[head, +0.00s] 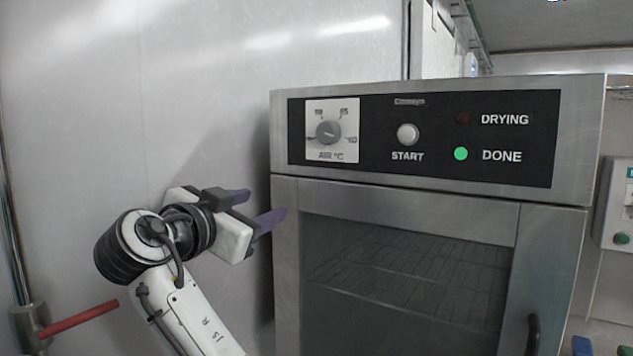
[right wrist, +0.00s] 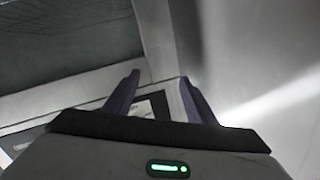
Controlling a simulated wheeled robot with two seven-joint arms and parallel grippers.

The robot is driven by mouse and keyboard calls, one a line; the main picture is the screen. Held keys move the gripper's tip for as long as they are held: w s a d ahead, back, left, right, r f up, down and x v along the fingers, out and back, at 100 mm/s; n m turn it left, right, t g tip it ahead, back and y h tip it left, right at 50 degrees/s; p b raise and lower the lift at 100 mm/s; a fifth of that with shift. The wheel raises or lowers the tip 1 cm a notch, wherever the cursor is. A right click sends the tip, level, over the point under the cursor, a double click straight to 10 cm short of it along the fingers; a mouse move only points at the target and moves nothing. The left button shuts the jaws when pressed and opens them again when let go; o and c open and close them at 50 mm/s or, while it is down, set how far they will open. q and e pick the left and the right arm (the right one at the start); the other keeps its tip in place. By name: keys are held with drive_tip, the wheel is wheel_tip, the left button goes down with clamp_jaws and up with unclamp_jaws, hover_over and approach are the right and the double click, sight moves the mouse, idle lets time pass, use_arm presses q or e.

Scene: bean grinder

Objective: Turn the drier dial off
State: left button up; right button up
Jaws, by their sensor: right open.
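The drier (head: 285,240) is a steel cabinet with a black control panel (head: 380,110) along its top front. The grey round dial (head: 328,132) sits on a pale plate marked AIR °C at the panel's left end. Its exact pointer setting is too small to tell. My right gripper (head: 266,203) is open and empty, below and left of the dial, near the drier's left front edge and apart from the dial. In the right wrist view its two purple fingers (right wrist: 160,95) are spread, with part of the panel showing between them. My left gripper is not seen.
The panel also has a START knob (head: 408,134), a dark DRYING light (head: 462,119) and a lit green DONE light (head: 461,154). The door has a black handle (head: 533,335). A red lever (head: 80,319) juts out at lower left. A pale wall (head: 150,90) stands behind.

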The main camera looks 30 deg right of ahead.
sight(326, 132)
drive_tip(key=s+r+m+g+h, duration=0.3)
drive_tip(key=s+r+m, duration=0.45)
drive_tip(key=r, duration=0.45)
drive_tip(key=x, duration=0.3)
drive_tip(key=p+x, duration=0.1)
drive_tip(key=x, duration=0.1)
drive_tip(key=p+x, duration=0.1)
drive_tip(key=x, duration=0.2)
drive_tip(key=shift+s+d, duration=0.2)
drive_tip(key=shift+d, duration=0.25)
drive_tip(key=shift+w+d+n, duration=0.25)
drive_tip(key=shift+d, duration=0.35)
drive_tip(key=c, duration=1)
drive_tip(key=shift+c, duration=0.2)
